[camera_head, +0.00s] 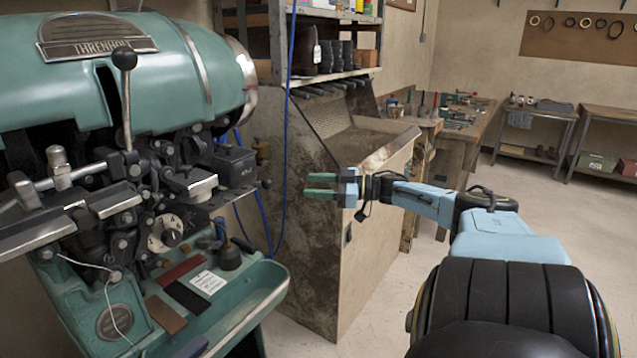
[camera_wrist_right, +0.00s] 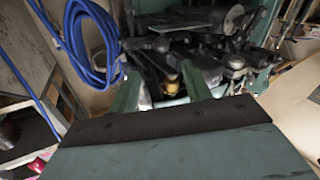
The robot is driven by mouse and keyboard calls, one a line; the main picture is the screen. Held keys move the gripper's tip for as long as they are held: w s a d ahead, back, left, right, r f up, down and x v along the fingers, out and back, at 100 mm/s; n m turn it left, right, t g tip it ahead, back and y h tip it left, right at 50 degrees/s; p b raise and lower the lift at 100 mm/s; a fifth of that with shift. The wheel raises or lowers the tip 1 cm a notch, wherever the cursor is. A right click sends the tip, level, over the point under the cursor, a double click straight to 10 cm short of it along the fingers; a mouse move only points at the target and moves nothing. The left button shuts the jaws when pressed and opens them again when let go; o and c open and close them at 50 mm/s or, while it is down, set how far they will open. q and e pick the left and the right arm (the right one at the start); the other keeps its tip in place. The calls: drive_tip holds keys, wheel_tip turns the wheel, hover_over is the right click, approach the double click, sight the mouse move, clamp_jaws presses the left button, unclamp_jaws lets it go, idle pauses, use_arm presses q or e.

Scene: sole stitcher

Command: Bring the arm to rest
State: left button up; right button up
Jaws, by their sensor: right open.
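My right arm reaches in from the lower right in the head view. Its gripper (camera_head: 322,186) has green fingers that point left towards the sole stitcher (camera_head: 185,90), a large teal machine. The fingers are apart and hold nothing, with a clear gap to the machine. In the right wrist view the two green fingers of the right gripper (camera_wrist_right: 160,92) stand spread, with the machine's dark mechanism (camera_wrist_right: 190,50) beyond them. My left gripper does not show in either view.
A brown bin with a sloped front (camera_head: 330,240) stands behind the right gripper. A blue cable (camera_head: 287,130) hangs beside the machine, coiled in the wrist view (camera_wrist_right: 88,40). A workbench (camera_head: 470,130) stands farther back. Open floor (camera_head: 540,200) lies to the right.

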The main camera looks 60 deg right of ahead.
drive_tip(key=shift+s, duration=0.2)
idle(0.5)
drive_tip(key=s+f+m+g+h, duration=0.1)
drive_tip(key=s+f+m+h, duration=0.25)
drive_tip(key=f, duration=0.85)
drive_tip(key=s+f+m+h, duration=0.2)
drive_tip(key=s+f+h, duration=0.15)
drive_tip(key=f, duration=0.85)
drive_tip(key=s+a+f+m+g+h, duration=0.1)
drive_tip(key=s+a+f+g, duration=0.15)
drive_tip(key=f, duration=0.55)
drive_tip(key=s+a+f+g+h, duration=0.15)
drive_tip(key=s+a+f, duration=0.25)
drive_tip(key=f, duration=0.5)
drive_tip(key=s+a+f+g, duration=0.6)
drive_tip(key=s+a+f, duration=0.6)
drive_tip(key=a+f, duration=0.4)
drive_tip(key=s+a+f+n+g+y, duration=0.1)
drive_tip(key=s+a, duration=0.4)
drive_tip(key=a, duration=0.5)
drive_tip(key=s+a+f+n+g+y, duration=0.1)
drive_tip(key=s+a+f+g, duration=0.2)
drive_tip(key=s+a, duration=0.3)
drive_tip(key=a+f, duration=0.1)
drive_tip(key=a, duration=0.3)
drive_tip(key=shift+g+y, duration=0.3)
drive_tip(key=shift+y, duration=0.05)
